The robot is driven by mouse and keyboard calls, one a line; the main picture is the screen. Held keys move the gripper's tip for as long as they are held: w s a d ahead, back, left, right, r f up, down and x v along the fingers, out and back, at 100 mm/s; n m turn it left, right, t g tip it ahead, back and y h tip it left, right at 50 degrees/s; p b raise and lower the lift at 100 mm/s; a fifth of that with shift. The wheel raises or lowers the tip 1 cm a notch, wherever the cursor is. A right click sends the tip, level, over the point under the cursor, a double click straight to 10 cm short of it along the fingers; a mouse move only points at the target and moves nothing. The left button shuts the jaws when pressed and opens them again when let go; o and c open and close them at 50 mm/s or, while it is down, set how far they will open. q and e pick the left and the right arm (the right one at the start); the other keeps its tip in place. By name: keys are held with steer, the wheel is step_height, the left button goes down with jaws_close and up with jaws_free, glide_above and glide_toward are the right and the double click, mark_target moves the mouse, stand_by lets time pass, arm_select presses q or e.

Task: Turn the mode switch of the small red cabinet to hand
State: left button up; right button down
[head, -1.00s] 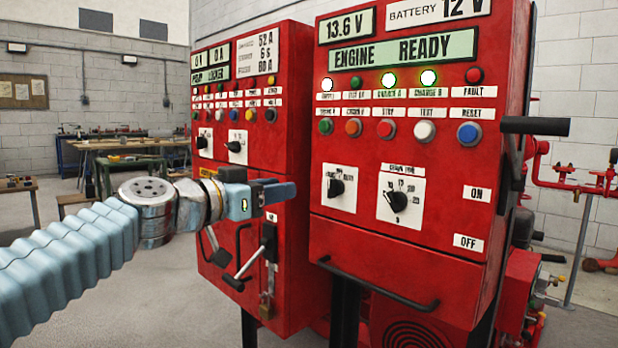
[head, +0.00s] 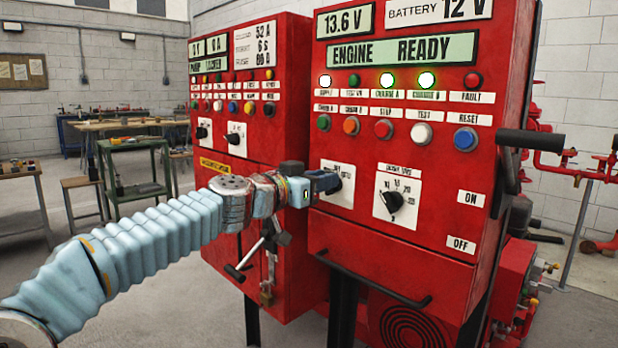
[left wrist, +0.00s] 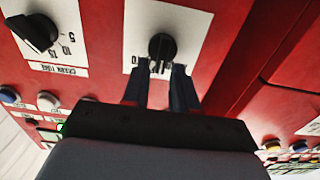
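The near red cabinet (head: 400,262) carries a black mode switch knob (left wrist: 162,46) on a white plate (head: 343,200). In the head view the gripper partly covers this knob; its plate lettering is too small to read surely. My left gripper (head: 326,183) reaches the plate from the left. In the left wrist view its two dark fingers (left wrist: 161,76) are apart, with their tips just short of the knob and roughly one on each side. I cannot tell whether they touch it. My right gripper is not in view.
A second black rotary knob (head: 391,202) sits right of the mode switch. Coloured buttons and lamps line the panel above. Another red cabinet (head: 290,150) with levers stands to the left. A handle bar (head: 375,285) juts out below. Workbenches stand at the back left.

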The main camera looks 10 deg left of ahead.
arm_select(q)
jaws_close()
steer(key=shift+w+a+f+n+b, duration=0.15)
steer(key=shift+n+b, duration=0.2)
steer(key=shift+n, duration=1.15)
steer(key=shift+w+a+n+b, duration=0.15)
steer(key=shift+n+b, duration=0.25)
steer(key=shift+n, duration=1.1)
steer(key=shift+w+a+f+n+b, duration=0.1)
steer(key=shift+a+n+b, duration=0.2)
steer(key=shift+n, duration=1.2)
steer(key=shift+d, duration=0.1)
steer(key=shift+o, duration=1.1)
jaws_free()
steer(key=shift+s, duration=0.1)
